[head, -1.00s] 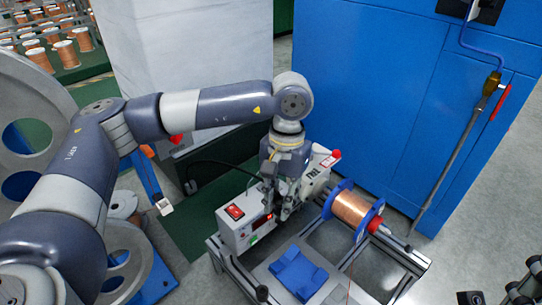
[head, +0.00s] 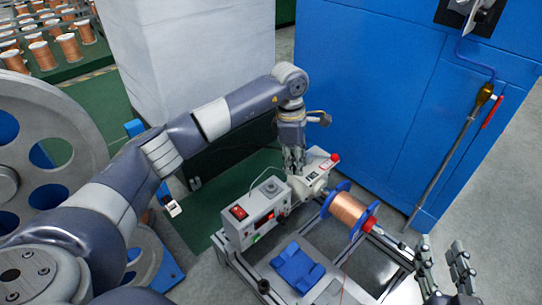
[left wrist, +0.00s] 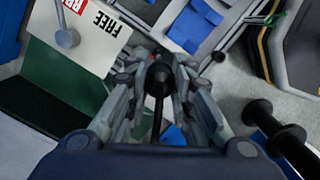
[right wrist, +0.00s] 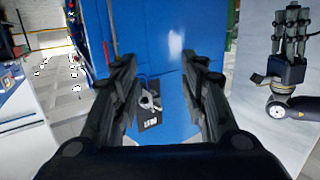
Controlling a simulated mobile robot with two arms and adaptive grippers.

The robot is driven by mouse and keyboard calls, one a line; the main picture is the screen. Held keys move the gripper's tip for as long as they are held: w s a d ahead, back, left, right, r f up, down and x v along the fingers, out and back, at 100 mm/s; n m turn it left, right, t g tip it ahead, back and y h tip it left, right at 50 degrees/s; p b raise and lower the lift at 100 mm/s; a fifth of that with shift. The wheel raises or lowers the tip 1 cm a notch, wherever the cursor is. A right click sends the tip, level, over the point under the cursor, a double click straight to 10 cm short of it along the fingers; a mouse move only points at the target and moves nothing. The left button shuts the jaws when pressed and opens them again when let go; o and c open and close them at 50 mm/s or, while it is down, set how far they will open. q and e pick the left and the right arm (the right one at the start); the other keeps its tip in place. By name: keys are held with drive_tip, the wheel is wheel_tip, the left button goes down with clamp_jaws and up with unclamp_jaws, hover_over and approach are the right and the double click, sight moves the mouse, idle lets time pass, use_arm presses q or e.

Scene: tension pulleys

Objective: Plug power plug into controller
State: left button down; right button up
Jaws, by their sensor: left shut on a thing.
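The controller (head: 252,220) is a white box with a red switch, a small display and a round knob on top. It sits at the left end of a metal frame in the head view. My left gripper (head: 293,168) is above and behind the controller's right side, fingers pointing down. In the left wrist view it is shut on the black power plug (left wrist: 158,78), whose cable runs back between the fingers. The controller's socket cannot be made out. My right gripper (right wrist: 160,85) is open and empty; in the head view it shows at the lower right.
A copper wire spool (head: 348,208) with blue flanges is on the frame right of the controller. A blue block (head: 297,268) lies on the frame's front plate. A blue cabinet (head: 400,110) stands behind, and a large grey pulley (head: 45,130) at left.

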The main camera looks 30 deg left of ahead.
use_arm(q)
drive_tip(key=w+a+f+n+t+y+p, duration=0.1)
drive_tip(key=a+f+n+p, duration=0.3)
drive_tip(key=n, duration=1.2)
drive_tip(key=w+a+f, duration=0.1)
drive_tip(key=a+f, duration=0.1)
drive_tip(key=a, duration=0.2)
drive_tip(key=shift+a+p, duration=0.15)
drive_tip(key=shift+p, duration=0.25)
use_arm(e)
drive_tip(key=s+d+f+g+h, duration=0.1)
drive_tip(key=s+d+f+g, duration=0.2)
drive_tip(key=s+f+g, duration=0.3)
drive_tip(key=s+d+f+g+h, duration=0.2)
drive_tip(key=s+f+g, duration=0.4)
drive_tip(key=s, duration=0.5)
wheel_tip(320, 180, down, 2)
drive_tip(key=shift+s+d+f+m+g+h, duration=0.1)
drive_tip(key=shift+s+d+m+g+h, duration=0.15)
drive_tip(key=shift+d, duration=0.55)
use_arm(q)
drive_tip(key=shift+f, duration=0.1)
use_arm(e)
drive_tip(key=shift+w, duration=0.1)
